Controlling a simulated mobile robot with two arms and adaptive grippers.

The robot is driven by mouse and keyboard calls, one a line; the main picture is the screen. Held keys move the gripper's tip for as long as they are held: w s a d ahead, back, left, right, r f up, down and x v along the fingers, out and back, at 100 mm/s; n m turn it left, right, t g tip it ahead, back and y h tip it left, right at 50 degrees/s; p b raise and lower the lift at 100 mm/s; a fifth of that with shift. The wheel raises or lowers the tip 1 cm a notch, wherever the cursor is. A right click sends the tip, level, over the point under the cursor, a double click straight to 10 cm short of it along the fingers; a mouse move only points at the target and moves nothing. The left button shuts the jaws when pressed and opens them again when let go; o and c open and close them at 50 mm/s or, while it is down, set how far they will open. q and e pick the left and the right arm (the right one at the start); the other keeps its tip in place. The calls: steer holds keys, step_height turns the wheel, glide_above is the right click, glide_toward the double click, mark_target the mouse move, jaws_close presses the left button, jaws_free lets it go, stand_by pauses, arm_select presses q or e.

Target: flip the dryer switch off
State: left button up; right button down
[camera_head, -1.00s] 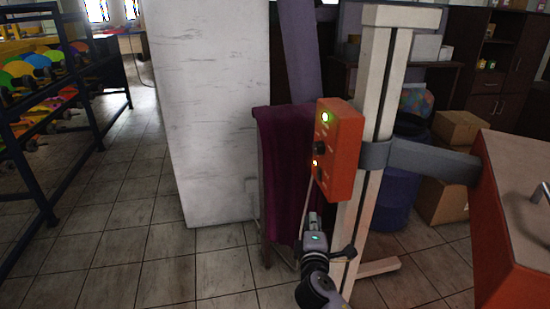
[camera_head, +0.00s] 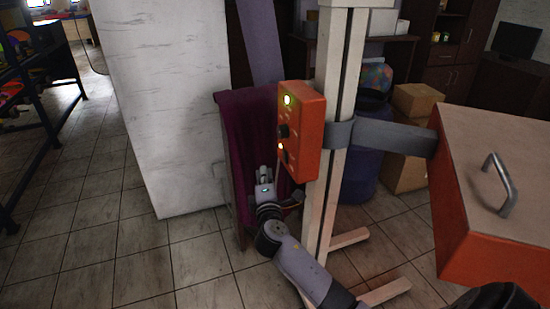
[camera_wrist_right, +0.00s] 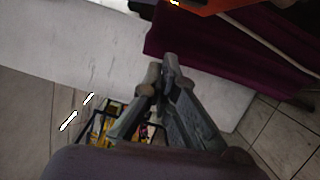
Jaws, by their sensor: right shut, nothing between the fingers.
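The orange dryer control box (camera_head: 308,131) is fixed to a pale upright post. My left gripper is not in view.
A purple cloth (camera_head: 246,135) hangs behind the gripper. The pale post (camera_head: 333,65) has feet on the tiled floor. A grey band (camera_head: 395,138) joins it to an orange cabinet (camera_head: 470,245) with a metal handle on the right. A white panel (camera_head: 165,100) stands left.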

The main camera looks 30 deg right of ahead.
mark_target(284, 156)
steer(key=w+d+p, duration=0.1)
steer(key=w+d, duration=0.3)
steer(key=d, duration=0.2)
steer(key=shift+d+r, duration=0.25)
steer(key=shift+r, duration=0.1)
steer(key=shift+s+d+r+m+g+p, duration=0.1)
steer(key=shift+d+r+m+g+p, duration=0.15)
steer(key=shift+d+m+p, duration=0.3)
steer(key=shift+a, duration=0.2)
